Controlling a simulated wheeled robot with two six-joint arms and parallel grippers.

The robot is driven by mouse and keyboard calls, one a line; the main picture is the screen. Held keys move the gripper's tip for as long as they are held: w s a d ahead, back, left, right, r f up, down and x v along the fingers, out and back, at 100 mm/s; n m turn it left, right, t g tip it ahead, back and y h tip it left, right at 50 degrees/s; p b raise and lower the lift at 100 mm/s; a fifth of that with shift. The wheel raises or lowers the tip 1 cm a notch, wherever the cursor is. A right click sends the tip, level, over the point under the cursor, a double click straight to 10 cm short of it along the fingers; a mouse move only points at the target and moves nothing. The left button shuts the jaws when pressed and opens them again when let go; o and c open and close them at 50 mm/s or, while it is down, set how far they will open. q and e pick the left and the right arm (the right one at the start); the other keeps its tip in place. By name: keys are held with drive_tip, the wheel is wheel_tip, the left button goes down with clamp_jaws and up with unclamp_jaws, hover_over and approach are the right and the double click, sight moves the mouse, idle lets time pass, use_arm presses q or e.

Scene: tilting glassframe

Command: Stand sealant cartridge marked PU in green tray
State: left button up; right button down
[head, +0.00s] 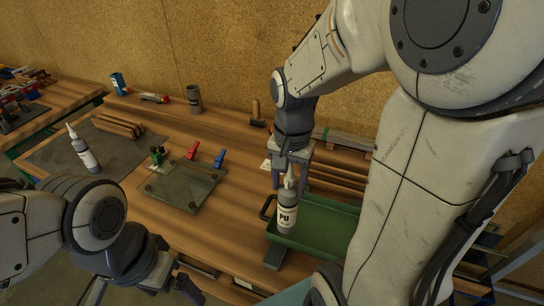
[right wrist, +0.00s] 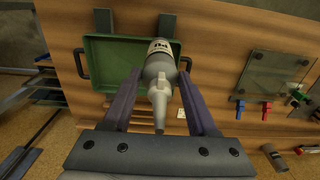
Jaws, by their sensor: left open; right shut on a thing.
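The grey sealant cartridge marked PU (head: 287,215) hangs upright, nozzle up, in my right gripper (head: 290,178). In the right wrist view, the cartridge (right wrist: 159,68) sits between the two fingers of the right gripper (right wrist: 162,85). The gripper is shut on it. The green tray (head: 325,213) lies under and to the right of it; the cartridge overlaps the tray's left end in the head view. The gap below its base is hard to judge. The tray (right wrist: 108,44) shows behind the cartridge in the wrist view. My left gripper (head: 178,284) is open, low at the front left.
Another nozzled cartridge (head: 83,150) stands on a dark mat (head: 55,158) at left. A glass plate (head: 182,188) with red, blue and green clamps lies mid-bench. A grey can (head: 194,99) and a hammer (head: 256,115) are at the back. Bare wood lies left of the tray.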

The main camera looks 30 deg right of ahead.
drive_tip(key=w+d+f+p, duration=0.3)
drive_tip(key=w+d+f, duration=0.3)
drive_tip(key=f, duration=0.3)
drive_tip(key=shift+w+d+f+p, duration=0.2)
drive_tip(key=shift+w+f+p, duration=0.1)
drive_tip(key=shift+w, duration=0.15)
drive_tip(key=shift+f, duration=0.2)
drive_tip(key=shift+c, duration=0.9)
unclamp_jaws()
drive_tip(key=shift+r, duration=0.15)
